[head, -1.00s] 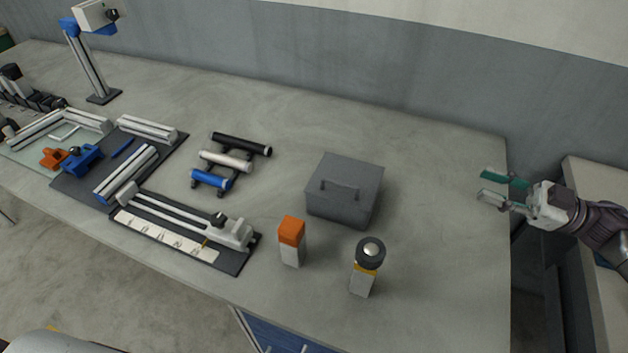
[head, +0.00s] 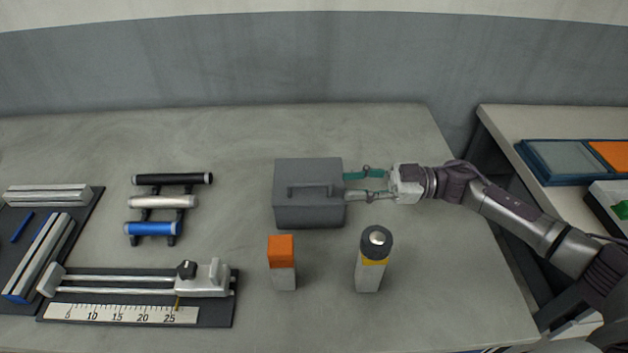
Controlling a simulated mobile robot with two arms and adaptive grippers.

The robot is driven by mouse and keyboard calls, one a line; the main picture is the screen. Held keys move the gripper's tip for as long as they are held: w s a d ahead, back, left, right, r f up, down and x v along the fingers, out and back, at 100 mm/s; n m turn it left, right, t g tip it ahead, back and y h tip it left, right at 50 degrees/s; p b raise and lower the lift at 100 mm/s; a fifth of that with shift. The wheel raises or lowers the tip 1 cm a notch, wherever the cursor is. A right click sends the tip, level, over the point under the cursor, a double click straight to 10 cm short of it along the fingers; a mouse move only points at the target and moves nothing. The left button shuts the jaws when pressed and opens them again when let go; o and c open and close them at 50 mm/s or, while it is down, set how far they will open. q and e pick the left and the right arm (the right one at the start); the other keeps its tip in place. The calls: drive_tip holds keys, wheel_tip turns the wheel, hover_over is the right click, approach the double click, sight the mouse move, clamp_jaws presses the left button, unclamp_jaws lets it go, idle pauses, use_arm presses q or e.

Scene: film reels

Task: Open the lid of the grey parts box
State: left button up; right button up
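The grey parts box (head: 309,210) stands on the table in the middle of the head view. Its lid (head: 308,172) is down, with a bar handle (head: 310,189) on top. My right gripper (head: 349,186) comes in from the right and is open, its two fingers apart with nothing between them. The fingertips are at the right side of the box; I cannot tell whether they touch it. My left gripper does not show.
An orange-topped block (head: 282,262) and a black-capped bottle-like piece (head: 373,260) stand in front of the box. A rack of rollers (head: 162,202) and a ruler fixture (head: 140,312) lie to the left. The table behind the box is clear.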

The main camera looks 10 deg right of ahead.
sight(323, 185)
drive_tip(key=a, duration=0.3)
drive_tip(key=w+a+p, duration=0.1)
drive_tip(key=a, duration=0.2)
drive_tip(key=shift+w+a+r, duration=0.1)
drive_tip(key=shift+w+a, duration=0.05)
drive_tip(key=shift+a, duration=0.15)
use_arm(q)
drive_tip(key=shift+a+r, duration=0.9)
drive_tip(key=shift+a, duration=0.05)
use_arm(e)
drive_tip(key=shift+w+a, duration=0.15)
drive_tip(key=shift+a, duration=0.55)
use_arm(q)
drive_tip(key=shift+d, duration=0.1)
use_arm(e)
drive_tip(key=shift+c, duration=0.3)
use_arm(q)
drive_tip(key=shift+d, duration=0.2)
use_arm(e)
clamp_jaws()
